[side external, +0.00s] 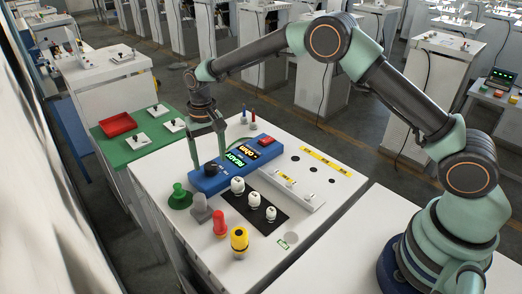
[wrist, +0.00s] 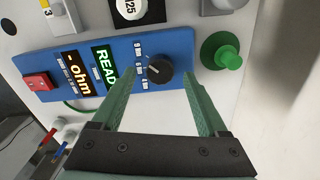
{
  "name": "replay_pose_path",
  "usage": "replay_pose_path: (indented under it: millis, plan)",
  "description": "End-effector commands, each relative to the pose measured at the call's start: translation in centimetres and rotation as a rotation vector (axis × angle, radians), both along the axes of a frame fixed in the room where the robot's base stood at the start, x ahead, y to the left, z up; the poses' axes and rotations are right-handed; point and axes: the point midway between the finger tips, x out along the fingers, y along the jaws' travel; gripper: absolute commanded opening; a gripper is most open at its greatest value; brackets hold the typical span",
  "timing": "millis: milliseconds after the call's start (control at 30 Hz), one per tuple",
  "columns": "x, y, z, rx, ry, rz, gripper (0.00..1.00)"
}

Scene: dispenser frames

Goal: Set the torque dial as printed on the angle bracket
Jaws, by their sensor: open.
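The black torque dial (wrist: 159,70) is on the blue unit (wrist: 182,45), with small white marks on its lower-left side that are hard to read. It also shows in the side view (side external: 211,170). My gripper (wrist: 160,74) is open, its green fingers on either side of the dial and apart from it; the side view shows the gripper (side external: 209,155) just above the unit. A pale metal piece with a yellow label (side external: 292,188), seemingly the angle bracket, lies right of the unit; its print is unreadable there. Its likely edge (wrist: 62,22) shows a partly visible "3" in the wrist view.
The unit's displays read "- ohm" (wrist: 75,73) and "READY" (wrist: 105,66), beside a red switch (wrist: 37,81). A green knob (wrist: 228,57) stands close to my right finger. White knobs (side external: 254,199), a red post (side external: 219,223) and a yellow post (side external: 239,240) stand nearby.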

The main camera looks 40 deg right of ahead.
Motion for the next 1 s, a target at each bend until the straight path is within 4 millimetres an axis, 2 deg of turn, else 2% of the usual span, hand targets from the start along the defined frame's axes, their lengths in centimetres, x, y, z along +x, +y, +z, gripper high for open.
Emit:
replay_pose_path:
  millis: [300,500,667,1000]
  plan:
    - [0.1,0.0,6.6,0.001,-0.005,0.000,0.77]
    - [0.0,0.0,9.3,0.001,-0.001,0.000,0.77]
    - [0.0,0.0,10.2,0.000,-0.001,-0.001,0.77]
    - [0.0,-0.1,10.3,0.001,-0.002,0.000,0.77]
